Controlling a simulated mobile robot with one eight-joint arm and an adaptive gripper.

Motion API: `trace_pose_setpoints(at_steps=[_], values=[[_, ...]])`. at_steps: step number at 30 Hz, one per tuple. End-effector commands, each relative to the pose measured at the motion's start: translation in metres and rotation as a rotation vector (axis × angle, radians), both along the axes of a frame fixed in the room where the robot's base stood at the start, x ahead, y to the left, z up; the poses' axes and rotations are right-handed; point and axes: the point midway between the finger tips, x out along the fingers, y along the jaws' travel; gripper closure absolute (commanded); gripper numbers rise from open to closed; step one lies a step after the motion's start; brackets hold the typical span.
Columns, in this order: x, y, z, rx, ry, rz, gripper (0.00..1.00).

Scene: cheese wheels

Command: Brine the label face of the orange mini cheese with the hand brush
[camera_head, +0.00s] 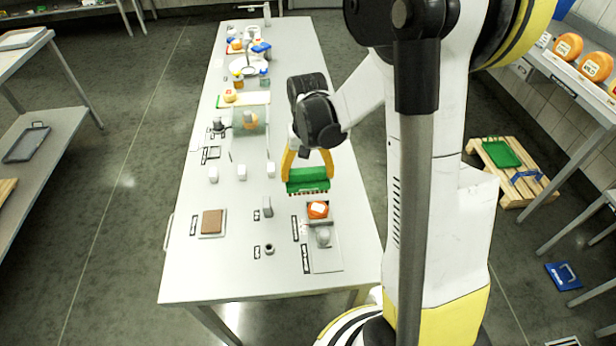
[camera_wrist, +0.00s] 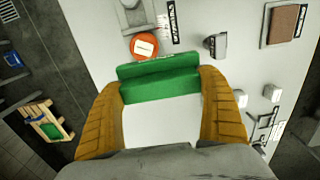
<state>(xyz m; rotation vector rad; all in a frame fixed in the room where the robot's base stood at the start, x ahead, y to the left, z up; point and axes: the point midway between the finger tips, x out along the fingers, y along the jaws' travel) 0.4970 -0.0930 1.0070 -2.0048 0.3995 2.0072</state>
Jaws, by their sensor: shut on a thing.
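My gripper (camera_head: 308,168) is shut on the green hand brush (camera_head: 307,181), holding it above the long white table (camera_head: 240,275) with its bristles pointing down. In the wrist view the green brush (camera_wrist: 158,80) sits between my two yellow fingers. The orange mini cheese (camera_head: 317,210) sits in a grey holder near the table's right edge, with a white label on its upward face. It also shows in the wrist view (camera_wrist: 145,57), just beyond the brush. The brush is close to the cheese but appears apart from it.
A grey rounded piece (camera_head: 323,237) stands just in front of the cheese. A brown pad on a tray (camera_head: 213,222), a grey upright block (camera_head: 267,207) and small white blocks (camera_head: 242,172) stand to the left. Bottles and boards fill the table's far end.

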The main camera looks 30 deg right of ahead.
Motion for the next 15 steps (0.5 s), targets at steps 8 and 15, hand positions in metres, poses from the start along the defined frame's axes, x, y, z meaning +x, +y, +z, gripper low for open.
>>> trace_pose_setpoints(at_steps=[8,15], values=[[0.004,0.000,0.027,0.000,0.000,0.002,0.52],[0.005,0.000,0.033,0.000,0.000,0.002,0.52]])
